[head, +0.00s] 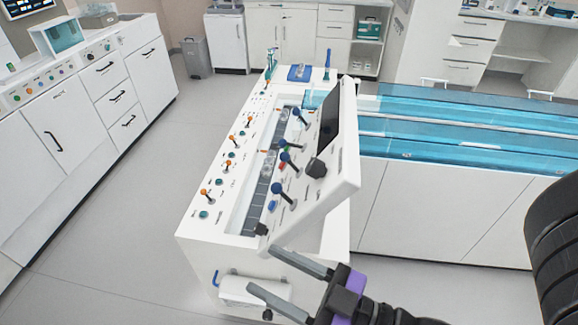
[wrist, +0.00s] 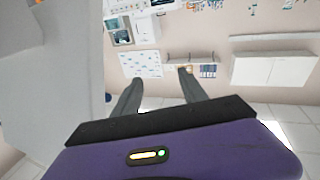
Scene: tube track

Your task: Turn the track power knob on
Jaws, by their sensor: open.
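A white control console (head: 215,215) stands in the middle of the head view, with a sloped panel along its right side. A large black knob (head: 316,168) sits on that panel, below a dark screen (head: 329,118). My gripper (head: 262,269) is open and empty at the console's near end, apart from both knobs. The wrist view shows its two fingers (wrist: 161,76) spread, with neither knob visible.
Blue-tipped levers (head: 284,189) stand on the panel, and orange-tipped levers (head: 206,194) on the console's left strip. A blue transparent track cover (head: 450,145) extends right. White cabinets (head: 70,130) line the left. The floor (head: 130,215) left of the console is clear.

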